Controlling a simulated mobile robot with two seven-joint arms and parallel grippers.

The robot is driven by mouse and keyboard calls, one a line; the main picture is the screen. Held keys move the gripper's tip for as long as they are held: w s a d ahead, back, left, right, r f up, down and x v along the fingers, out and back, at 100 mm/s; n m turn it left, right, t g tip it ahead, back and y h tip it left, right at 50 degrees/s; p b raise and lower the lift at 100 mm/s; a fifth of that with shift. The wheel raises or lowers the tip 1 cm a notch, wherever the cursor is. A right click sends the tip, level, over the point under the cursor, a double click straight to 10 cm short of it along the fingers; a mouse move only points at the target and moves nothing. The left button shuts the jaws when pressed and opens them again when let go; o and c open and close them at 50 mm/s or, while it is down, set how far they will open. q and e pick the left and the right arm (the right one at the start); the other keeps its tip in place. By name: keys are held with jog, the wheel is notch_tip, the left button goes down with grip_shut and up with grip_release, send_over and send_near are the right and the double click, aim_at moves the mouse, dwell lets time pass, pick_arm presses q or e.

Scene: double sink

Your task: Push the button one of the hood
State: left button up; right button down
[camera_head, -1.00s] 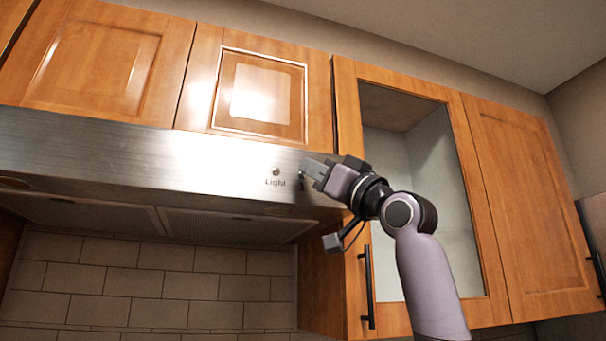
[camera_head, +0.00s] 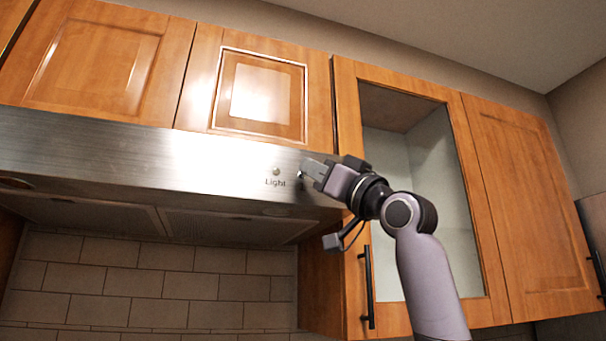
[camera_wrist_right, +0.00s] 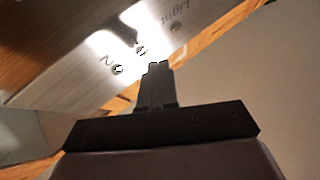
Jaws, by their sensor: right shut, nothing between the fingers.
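The steel range hood (camera_head: 130,160) spans the left and middle of the head view. Its front carries a small round button (camera_head: 276,172) above the word "Light". My right gripper (camera_head: 304,169) is shut and empty, with its tip at the hood front just right of that button. In the right wrist view, the shut fingers (camera_wrist_right: 156,66) point at the hood front (camera_wrist_right: 60,60). A small round button (camera_wrist_right: 141,49) is close beyond the fingertips, and another button (camera_wrist_right: 118,70) is beside the mark "2". Contact cannot be told. My left gripper is not in view.
Wooden cabinets (camera_head: 95,60) run above the hood. A glass-front cabinet (camera_head: 345,110) stands behind my right arm, with a black handle (camera_head: 367,285) low on its frame. White tiles (camera_head: 150,285) cover the wall below the hood.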

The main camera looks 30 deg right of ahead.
jog(key=shift+w, duration=0.1)
dwell(0.4)
jog(key=shift+w+d, duration=0.1)
jog(key=shift+w, duration=0.3)
jog(key=shift+w, duration=0.15)
dwell(0.4)
jog(key=shift+s+b, duration=0.3)
jog(key=shift+s, duration=0.35)
jog(key=s+a+b, duration=0.1)
jog(key=s+b, duration=0.1)
jog(key=s, duration=0.3)
jog(key=shift+s+a, duration=0.3)
jog(key=shift+s, duration=0.1)
